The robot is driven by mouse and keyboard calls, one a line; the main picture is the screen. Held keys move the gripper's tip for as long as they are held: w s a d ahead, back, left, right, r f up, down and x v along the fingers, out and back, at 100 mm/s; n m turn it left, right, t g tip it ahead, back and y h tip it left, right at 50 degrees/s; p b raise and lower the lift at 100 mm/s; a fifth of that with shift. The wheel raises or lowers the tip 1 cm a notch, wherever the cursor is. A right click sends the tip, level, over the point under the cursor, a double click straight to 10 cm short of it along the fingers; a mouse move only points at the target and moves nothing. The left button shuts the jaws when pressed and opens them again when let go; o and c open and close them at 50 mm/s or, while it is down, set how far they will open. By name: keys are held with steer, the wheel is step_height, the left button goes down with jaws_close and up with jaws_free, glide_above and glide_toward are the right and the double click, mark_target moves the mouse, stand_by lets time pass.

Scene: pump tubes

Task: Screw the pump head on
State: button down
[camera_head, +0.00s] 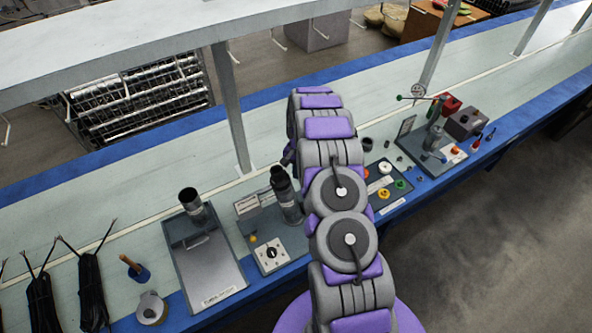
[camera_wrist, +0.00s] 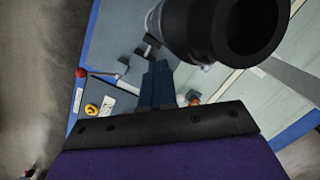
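A dark upright tube (camera_head: 287,198) stands in a grey fixture just left of my arm in the head view. A large black hollow cylinder (camera_wrist: 232,28), open at its end, fills the upper right of the wrist view; I cannot tell whether it is this tube. My gripper (camera_wrist: 158,66) shows in the wrist view as narrow dark blue fingers that look close together, with nothing visible held between them. In the head view my gripper is hidden behind my arm. I cannot clearly make out the pump head.
A second tube (camera_head: 195,206) stands in a grey tray (camera_head: 215,270) on the left. A parts tray (camera_head: 398,200) with coloured pieces and a lever press (camera_head: 433,135) are to the right. Black cable bundles (camera_head: 90,290) lie at the left. A post (camera_head: 232,110) rises behind.

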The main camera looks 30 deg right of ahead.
steer(key=m, duration=0.1)
steer(key=s+m+p, duration=0.2)
steer(key=shift+a+r+t, duration=0.1)
steer(key=shift+a+t, duration=0.15)
steer(key=shift+t, duration=0.15)
steer(key=shift+w, duration=0.1)
steer(key=s+m+p, duration=0.1)
steer(key=m, duration=0.1)
steer(key=a+m+p, duration=0.1)
steer(key=p, duration=0.1)
steer(key=shift+s+m+t+h, duration=0.3)
steer(key=shift+s+m+t, duration=0.1)
